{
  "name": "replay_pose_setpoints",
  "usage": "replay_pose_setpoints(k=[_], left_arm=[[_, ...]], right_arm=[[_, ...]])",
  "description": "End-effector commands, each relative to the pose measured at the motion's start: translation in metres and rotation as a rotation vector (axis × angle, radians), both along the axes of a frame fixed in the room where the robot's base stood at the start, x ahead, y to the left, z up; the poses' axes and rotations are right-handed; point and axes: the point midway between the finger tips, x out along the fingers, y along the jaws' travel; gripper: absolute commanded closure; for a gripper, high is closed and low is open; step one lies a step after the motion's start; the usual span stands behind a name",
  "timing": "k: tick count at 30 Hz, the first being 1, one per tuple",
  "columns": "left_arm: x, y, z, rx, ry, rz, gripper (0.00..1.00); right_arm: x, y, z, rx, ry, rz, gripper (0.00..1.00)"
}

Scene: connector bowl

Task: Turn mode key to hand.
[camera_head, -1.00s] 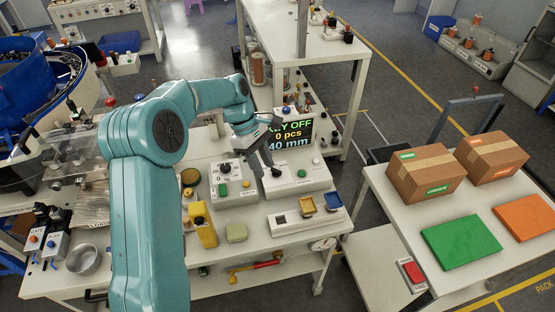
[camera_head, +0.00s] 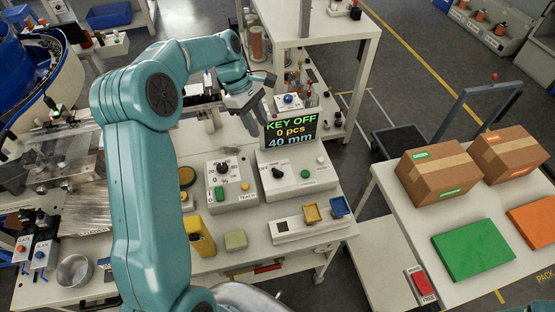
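The mode key appears to be the black knob (camera_head: 278,172) on top of a white control box (camera_head: 309,184) on the bench; small lettering beside it seems to read OFF. The display (camera_head: 290,129) behind it reads "KEY OFF", "0 pcs" and "40 mm". My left gripper (camera_head: 253,119) hangs above and behind the boxes, just left of the display and apart from the knob. It holds nothing that I can see, and its finger gap is not clear. My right gripper is not in view.
A second box with a dial (camera_head: 222,169) and a green button stands left of the key box. A yellow block (camera_head: 200,236) stands front left. Cartons (camera_head: 438,173) sit on the right table.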

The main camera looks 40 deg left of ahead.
Motion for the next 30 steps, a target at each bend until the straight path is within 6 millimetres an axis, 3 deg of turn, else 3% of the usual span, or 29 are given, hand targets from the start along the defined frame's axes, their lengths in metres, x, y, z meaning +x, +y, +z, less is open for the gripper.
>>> replay_pose_setpoints(k=[5, 21, 30], left_arm=[[-0.004, -0.010, -0.016, -0.002, 0.004, -0.002, 0.64], [-0.003, -0.058, -0.126, -0.002, 0.005, -0.002, 0.64], [0.001, -0.066, -0.150, -0.001, 0.002, -0.001, 0.64]], right_arm=[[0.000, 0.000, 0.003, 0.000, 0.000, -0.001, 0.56], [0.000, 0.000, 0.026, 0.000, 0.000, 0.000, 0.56], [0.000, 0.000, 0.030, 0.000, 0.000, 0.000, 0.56]])
